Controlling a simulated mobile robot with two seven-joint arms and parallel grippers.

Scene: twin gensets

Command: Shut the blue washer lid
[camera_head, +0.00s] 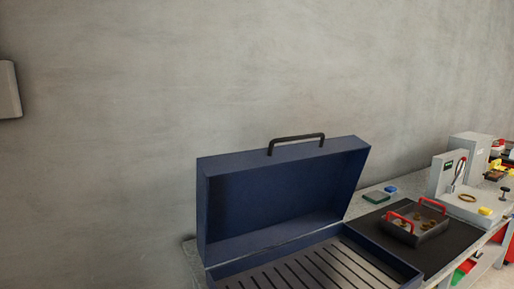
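The blue washer (413,272) stands on the bench against the wall, at the bottom middle of the head view. Its blue lid (280,195) is open and stands up at the back, leaning slightly backward. A black bar handle (296,139) sits on the lid's upper edge. Inside the washer is a slatted grey rack (310,272); the front of the washer is cut off by the picture's lower edge. Neither of my grippers shows.
Right of the washer, a grey tray with red handles (417,228) holds brass-coloured parts on a dark mat (462,240). Small green and blue items (376,197) lie behind it. A grey machine (452,175) stands farther right. The wall above the lid is clear.

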